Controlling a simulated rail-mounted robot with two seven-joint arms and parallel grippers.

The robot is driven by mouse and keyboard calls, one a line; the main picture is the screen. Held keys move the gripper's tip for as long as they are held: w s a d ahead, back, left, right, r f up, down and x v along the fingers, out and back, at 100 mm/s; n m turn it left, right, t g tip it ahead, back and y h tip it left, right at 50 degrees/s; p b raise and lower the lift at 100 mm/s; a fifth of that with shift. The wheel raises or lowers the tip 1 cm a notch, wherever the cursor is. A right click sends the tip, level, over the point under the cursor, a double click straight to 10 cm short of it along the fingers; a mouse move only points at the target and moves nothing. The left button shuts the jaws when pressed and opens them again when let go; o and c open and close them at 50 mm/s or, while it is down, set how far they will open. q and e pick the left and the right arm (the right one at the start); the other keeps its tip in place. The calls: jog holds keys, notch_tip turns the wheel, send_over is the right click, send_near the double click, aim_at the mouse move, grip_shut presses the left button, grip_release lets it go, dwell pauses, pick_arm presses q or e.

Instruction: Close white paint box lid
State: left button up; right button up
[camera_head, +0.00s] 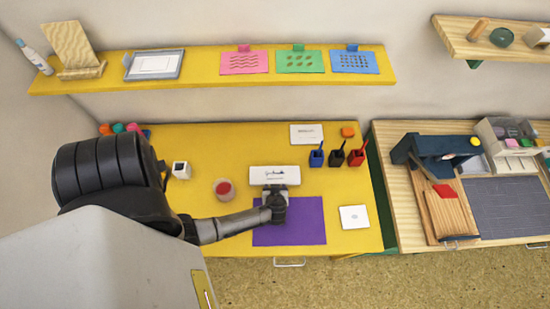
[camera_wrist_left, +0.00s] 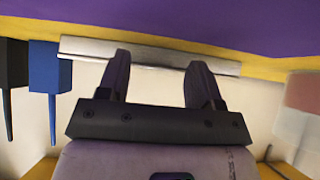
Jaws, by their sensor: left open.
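A white paint box (camera_head: 275,174) with dark lettering on its pale face sits at the back edge of the purple mat (camera_head: 305,225). The lettered face looks like its raised lid, but I cannot tell for sure. My left gripper (camera_head: 275,190) is right in front of the box, low over the mat, and hides its near part. In the wrist view, which is upside down, the two fingers of my left gripper (camera_wrist_left: 158,75) are apart with nothing between them. A pale bar (camera_wrist_left: 150,52) runs across just past the fingertips. Contact cannot be told. My right gripper is not in view.
Blue, black and red holders (camera_head: 337,158) stand to the right of the box. A round jar with red inside (camera_head: 222,190) stands left. A white square (camera_head: 354,217) lies right of the mat. A yellow shelf (camera_head: 210,80) hangs behind.

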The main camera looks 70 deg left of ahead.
pick_arm(q)
jog(key=shift+r, duration=0.1)
jog(key=shift+s+d+r, duration=0.1)
jog(key=shift+d+r, duration=0.1)
jog(key=p+v, duration=0.7)
jog(key=v, duration=0.6)
dwell(0.3)
